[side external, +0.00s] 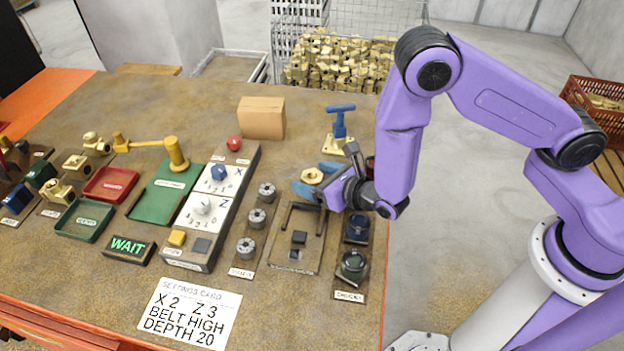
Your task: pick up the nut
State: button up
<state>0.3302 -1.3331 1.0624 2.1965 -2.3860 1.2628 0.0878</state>
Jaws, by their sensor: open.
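The nut (312,175) appears as a small round brass ring with a dark hole, lying on the table near its right side. My gripper (317,179) is open and low over the table. Its two blue fingers show on either side of the nut, one behind it and one in front. I cannot tell from this view whether a finger touches the nut or how far above the table they are. The nut's lower side is partly hidden.
A brass fixture with a blue T-handle (341,121) stands just behind my gripper. A cardboard box (261,118) is behind left.

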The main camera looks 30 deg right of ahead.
aim_at(317, 179)
jog(key=shift+w+f, duration=0.1)
jog(key=shift+w, duration=0.15)
jog(key=c, duration=1.4)
jog(key=shift+o, duration=0.2)
jog(key=shift+r, duration=0.4)
jog(key=r, duration=0.3)
jog(key=shift+s+r, duration=0.1)
jog(key=shift+s, duration=0.15)
jog(key=s+d+r, duration=0.6)
jog(key=s+r, duration=0.3)
jog(key=s, duration=0.3)
